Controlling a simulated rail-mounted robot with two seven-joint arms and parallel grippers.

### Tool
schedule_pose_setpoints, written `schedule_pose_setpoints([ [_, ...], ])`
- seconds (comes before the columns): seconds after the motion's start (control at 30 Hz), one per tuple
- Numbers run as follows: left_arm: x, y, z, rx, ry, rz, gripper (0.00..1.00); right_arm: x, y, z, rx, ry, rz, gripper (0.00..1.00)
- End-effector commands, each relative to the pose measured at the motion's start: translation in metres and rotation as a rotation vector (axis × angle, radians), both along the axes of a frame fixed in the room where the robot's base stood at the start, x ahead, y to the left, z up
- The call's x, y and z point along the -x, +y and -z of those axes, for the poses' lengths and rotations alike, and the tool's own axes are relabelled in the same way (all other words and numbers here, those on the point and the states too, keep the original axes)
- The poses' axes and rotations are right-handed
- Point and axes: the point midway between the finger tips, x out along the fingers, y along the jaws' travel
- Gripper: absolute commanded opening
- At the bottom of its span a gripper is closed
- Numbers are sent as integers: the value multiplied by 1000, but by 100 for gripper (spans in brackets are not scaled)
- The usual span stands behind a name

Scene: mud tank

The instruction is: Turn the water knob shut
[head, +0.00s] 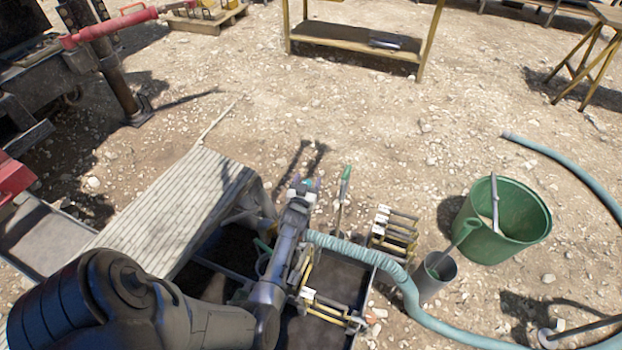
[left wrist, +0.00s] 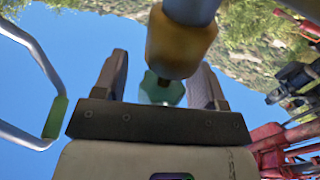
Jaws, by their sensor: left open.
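In the left wrist view a blue-green faceted knob (left wrist: 160,90) shows between the two fingers of my left gripper (left wrist: 160,82). The fingers are open, one on each side of it; I cannot tell whether they touch it. A brass-coloured fitting (left wrist: 178,45) on a grey pipe (left wrist: 192,8) stands in front of the knob and hides part of it. In the head view my left gripper (head: 303,186) is at the far end of my arm, above the tank area; its fingers and the knob cannot be made out there. My right gripper is not in view.
A ribbed teal hose (head: 360,252) runs right from beside my left arm. A green tub (head: 530,225) and a grey cylinder (head: 436,285) stand to the right. A pale slatted board (head: 175,205) lies to the left. Stony ground beyond is mostly clear.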

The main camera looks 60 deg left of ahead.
Motion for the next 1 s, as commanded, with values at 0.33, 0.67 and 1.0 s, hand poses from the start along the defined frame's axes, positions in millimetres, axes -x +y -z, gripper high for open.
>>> schedule_pose_setpoints([
  [0.33, 0, 2, 0, 1, -1, -1, 65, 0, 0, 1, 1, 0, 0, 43],
  [0.67, 0, 2, 0, 1, -1, -1, 38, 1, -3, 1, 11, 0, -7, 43],
  [1.0, 0, 3, -3, -2, 1, 13, 16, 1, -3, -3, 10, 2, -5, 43],
])
